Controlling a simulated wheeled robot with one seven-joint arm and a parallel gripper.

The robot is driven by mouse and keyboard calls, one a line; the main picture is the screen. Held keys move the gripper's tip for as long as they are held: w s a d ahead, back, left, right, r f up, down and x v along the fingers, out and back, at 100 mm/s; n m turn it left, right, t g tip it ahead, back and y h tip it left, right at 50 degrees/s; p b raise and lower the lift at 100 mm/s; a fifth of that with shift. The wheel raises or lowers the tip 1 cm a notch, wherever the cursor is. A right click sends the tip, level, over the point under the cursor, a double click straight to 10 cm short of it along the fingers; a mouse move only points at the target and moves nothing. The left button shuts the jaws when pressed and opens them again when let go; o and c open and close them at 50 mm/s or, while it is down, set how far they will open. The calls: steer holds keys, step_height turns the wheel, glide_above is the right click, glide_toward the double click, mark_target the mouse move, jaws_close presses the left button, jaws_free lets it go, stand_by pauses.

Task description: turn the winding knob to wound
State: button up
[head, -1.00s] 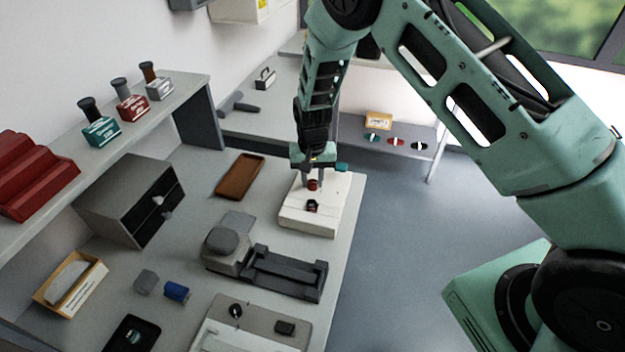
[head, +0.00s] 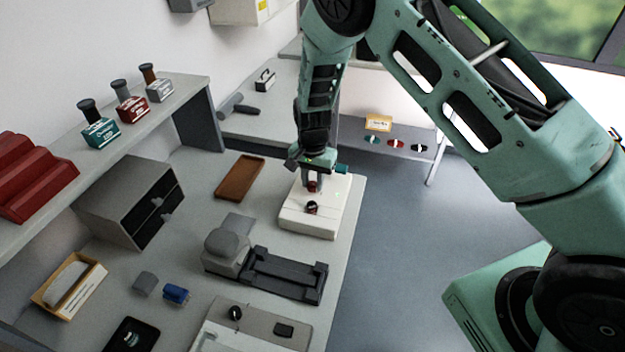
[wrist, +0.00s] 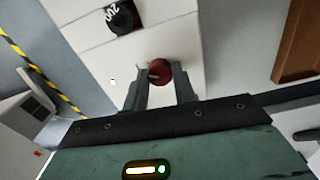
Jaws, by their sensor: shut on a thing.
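A white box-shaped device (head: 330,222) stands near the right edge of the bench. It carries a red round knob (wrist: 158,72) and a black dial (wrist: 121,17) with white markings; the dial also shows in the head view (head: 312,207). My gripper (wrist: 156,82) points down and is shut on the red knob, one finger on each side. In the head view the red knob (head: 312,187) is partly covered by the fingers. I cannot read a wound mark on the device.
A brown tray (head: 240,177) lies left of the device. A dark grey machine (head: 285,273) stands in front of it. The bench edge and open floor (head: 400,240) are to the right. A black-fronted drawer box (head: 130,200) stands farther left.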

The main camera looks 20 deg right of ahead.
mark_target(312, 184)
steer(key=o, duration=1)
step_height(312, 184, up, 18)
steer(key=b, duration=0.2)
steer(key=shift+f+b, duration=0.25)
steer(key=shift+b, duration=0.15)
steer(key=s+a+r+n, duration=0.2)
steer(key=s+a+n, duration=0.1)
steer(key=s, duration=0.4)
steer(key=s+a+r+n+y, duration=0.1)
steer(key=s+a+n, duration=0.2)
steer(key=s, duration=0.4)
steer(key=s+a+r+n, duration=0.2)
steer(key=s+n, duration=0.1)
steer(key=s, duration=0.4)
steer(key=s+d+n, duration=0.1)
steer(key=s+n, duration=0.5)
steer(key=s, duration=0.7)
steer(key=shift+d+f+n, duration=0.3)
steer(key=shift+f+n, duration=0.05)
steer(key=shift+n, duration=0.05)
